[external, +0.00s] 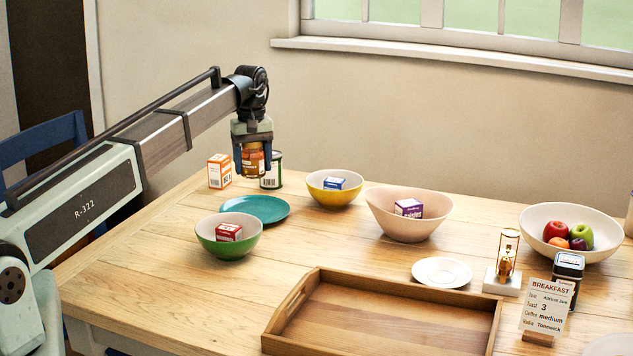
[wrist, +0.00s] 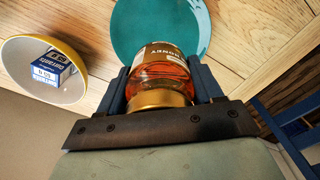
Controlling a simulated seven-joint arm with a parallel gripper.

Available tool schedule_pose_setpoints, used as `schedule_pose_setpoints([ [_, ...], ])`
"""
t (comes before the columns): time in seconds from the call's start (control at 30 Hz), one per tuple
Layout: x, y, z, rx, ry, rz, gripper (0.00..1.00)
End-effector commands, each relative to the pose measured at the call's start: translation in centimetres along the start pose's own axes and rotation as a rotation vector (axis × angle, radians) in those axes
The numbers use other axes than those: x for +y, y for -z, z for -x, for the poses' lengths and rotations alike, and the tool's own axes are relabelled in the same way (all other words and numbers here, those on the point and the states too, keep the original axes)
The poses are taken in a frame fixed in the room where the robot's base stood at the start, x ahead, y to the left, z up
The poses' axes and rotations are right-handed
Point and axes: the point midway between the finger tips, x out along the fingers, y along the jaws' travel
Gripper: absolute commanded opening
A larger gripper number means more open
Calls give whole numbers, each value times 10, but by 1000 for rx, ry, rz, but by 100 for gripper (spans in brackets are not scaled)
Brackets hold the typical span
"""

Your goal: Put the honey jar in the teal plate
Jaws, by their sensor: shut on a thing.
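The honey jar (external: 253,161) is amber with a gold lid and a brown-and-white label. My gripper (external: 252,160) is shut on it and holds it up off the table. In the wrist view the honey jar (wrist: 162,75) sits between the two dark fingers of my gripper (wrist: 160,88), its label reading HONEY. The teal plate (external: 256,208) lies empty on the table, below and slightly in front of the jar in the external view. In the wrist view the teal plate (wrist: 165,25) shows just beyond the jar, partly hidden by it.
A green bowl (external: 228,248) with a red box stands at the plate's front. A yellow bowl (external: 333,197) with a blue box is to its right. An orange box (external: 219,171) and a green can (external: 273,171) stand behind. A wooden tray (external: 385,295) is at the front.

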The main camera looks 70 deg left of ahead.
Motion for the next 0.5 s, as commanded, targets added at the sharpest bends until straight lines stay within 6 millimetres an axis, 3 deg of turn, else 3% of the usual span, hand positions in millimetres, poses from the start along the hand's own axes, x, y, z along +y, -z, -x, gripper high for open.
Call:
schedule_pose_setpoints([
  [0.27, 0, 0, -6, -1, 1, 84, 18],
  [0.5, -1, 0, -40, -2, 2, 84, 18],
])
